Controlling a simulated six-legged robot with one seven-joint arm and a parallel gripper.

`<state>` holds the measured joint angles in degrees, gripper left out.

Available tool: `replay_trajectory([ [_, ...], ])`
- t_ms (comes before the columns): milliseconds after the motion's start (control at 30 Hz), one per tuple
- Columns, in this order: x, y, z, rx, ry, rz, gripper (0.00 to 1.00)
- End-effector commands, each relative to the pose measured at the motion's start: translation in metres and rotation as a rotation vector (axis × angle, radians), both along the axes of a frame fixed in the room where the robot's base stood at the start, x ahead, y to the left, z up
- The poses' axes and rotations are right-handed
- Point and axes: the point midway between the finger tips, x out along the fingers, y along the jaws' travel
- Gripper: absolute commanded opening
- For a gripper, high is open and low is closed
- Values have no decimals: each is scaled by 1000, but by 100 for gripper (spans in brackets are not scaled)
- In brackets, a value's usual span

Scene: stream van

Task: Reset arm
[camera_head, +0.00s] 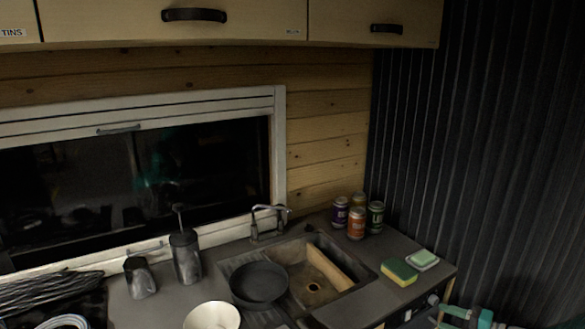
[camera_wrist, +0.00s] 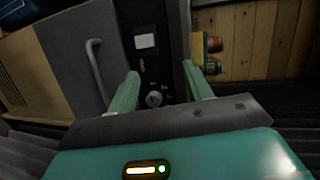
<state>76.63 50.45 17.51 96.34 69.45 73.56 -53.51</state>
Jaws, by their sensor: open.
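My gripper (camera_wrist: 162,80) shows in the wrist view as two teal fingers spread apart with nothing between them. Behind the gap is a dark control panel (camera_wrist: 152,60) with a knob and a small white label. In the head view, teal parts of my arm show at the bottom right corner, beside the counter's right end and below its top. The fingertips cannot be made out clearly there.
The counter (camera_head: 190,309) holds a sink (camera_head: 318,291), a dark pan (camera_head: 258,284), a white bowl (camera_head: 212,316), two dark containers, several cans (camera_head: 356,223), a yellow-green sponge (camera_head: 399,272) and a green block on a pale dish (camera_head: 422,260). Cabinets (camera_head: 240,22) hang above. A dark ribbed wall (camera_head: 490,150) stands at right.

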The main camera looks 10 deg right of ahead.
Motion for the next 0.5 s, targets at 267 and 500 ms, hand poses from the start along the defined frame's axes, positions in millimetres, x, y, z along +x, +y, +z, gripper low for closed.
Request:
replay_trajectory([
  [267, 28, 126, 61, -200, 240, 299, 50],
  [500, 18, 211, 100, -399, 391, 458, 50],
])
